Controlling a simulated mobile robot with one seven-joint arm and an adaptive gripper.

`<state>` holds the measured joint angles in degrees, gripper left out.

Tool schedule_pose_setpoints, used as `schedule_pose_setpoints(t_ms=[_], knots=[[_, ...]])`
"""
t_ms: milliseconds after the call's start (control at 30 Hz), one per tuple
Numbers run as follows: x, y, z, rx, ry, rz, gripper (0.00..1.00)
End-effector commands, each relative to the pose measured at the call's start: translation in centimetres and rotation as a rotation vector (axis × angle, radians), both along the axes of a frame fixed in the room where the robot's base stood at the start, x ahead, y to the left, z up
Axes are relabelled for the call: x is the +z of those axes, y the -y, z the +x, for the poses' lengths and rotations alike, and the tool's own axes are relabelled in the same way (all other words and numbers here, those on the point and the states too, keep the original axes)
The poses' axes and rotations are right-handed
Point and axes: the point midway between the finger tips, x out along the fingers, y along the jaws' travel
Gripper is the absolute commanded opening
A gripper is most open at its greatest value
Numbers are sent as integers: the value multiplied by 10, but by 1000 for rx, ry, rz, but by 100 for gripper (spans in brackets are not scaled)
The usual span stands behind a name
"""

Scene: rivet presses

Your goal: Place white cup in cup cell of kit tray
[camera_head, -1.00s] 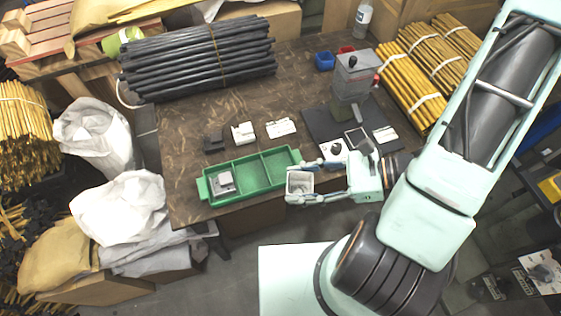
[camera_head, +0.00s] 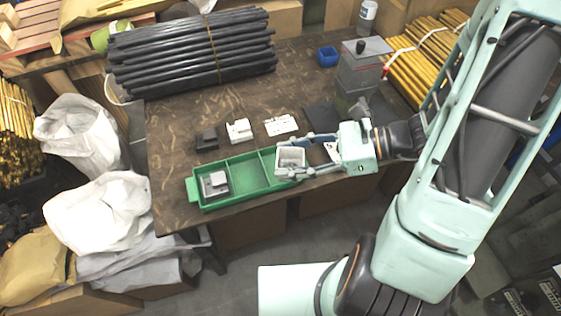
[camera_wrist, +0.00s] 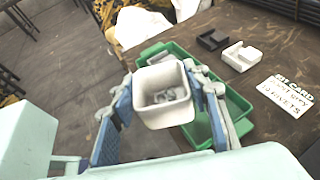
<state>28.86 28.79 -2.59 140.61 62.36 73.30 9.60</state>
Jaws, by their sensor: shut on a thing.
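The white cup (camera_head: 291,157) is a small square open-topped cup. In the wrist view the cup (camera_wrist: 163,110) shows several small grey pieces inside. My gripper (camera_head: 290,158) is shut on the cup, one finger along each side. The green kit tray (camera_head: 197,198) lies at the table's front edge, with cells in a row. Its left cell holds a grey block-like part (camera_head: 215,183); the middle cell is empty. The cup is over the tray's right end cell, which the cup and my fingers mostly hide. I cannot tell whether it touches the tray.
A dark block (camera_head: 207,139), a white block (camera_head: 239,130) and a white card (camera_head: 280,125) lie behind the tray. A grey press (camera_head: 362,70) stands at the back right, near a blue bin (camera_head: 327,57). Black rods (camera_head: 190,52) fill the table's back left.

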Motion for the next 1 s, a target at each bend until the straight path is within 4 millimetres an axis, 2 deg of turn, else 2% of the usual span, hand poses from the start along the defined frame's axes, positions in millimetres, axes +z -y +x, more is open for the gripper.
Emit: schedule_pose_setpoints(t_ms=[100, 300, 567, 800, 1000], knots=[[-19, -7, 24, 3, -2, 2, 19], [-49, -13, 49, 2, -1, 2, 19], [-63, -16, 61, 1, 0, 0, 19], [-95, -17, 65, 0, -3, 1, 19], [-98, -17, 66, -1, 1, 0, 19]])
